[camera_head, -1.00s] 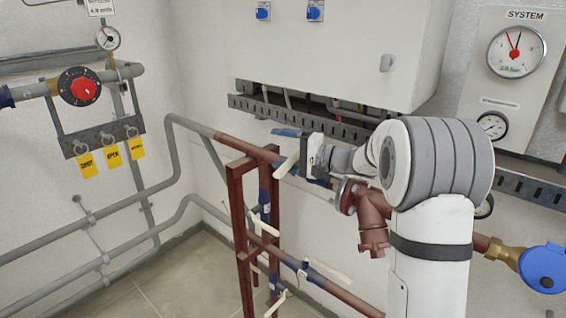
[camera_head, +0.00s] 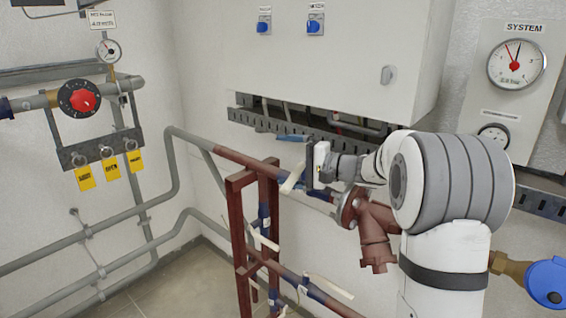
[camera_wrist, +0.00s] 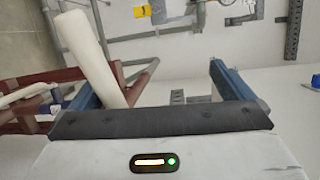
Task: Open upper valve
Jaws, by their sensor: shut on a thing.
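The upper valve sits on the red-brown upper pipe (camera_head: 240,159). Its pale lever handle (camera_head: 293,178) points down and to the left, beside my gripper (camera_head: 311,166). In the wrist view the handle (camera_wrist: 90,50) is a long cream bar lying against the left blue finger. My gripper's fingers (camera_wrist: 150,75) stand apart, and the right finger shows no visible contact. My gripper is shut on the handle, but the contact is partly hidden. The valve body is mostly hidden behind my gripper.
Lower valves with pale handles (camera_head: 328,287) sit below on a red-brown frame (camera_head: 239,230). A flanged red-brown fitting (camera_head: 374,240) is close to the right of my gripper. A white cabinet (camera_head: 340,60) and slotted rail (camera_head: 250,118) are above and behind.

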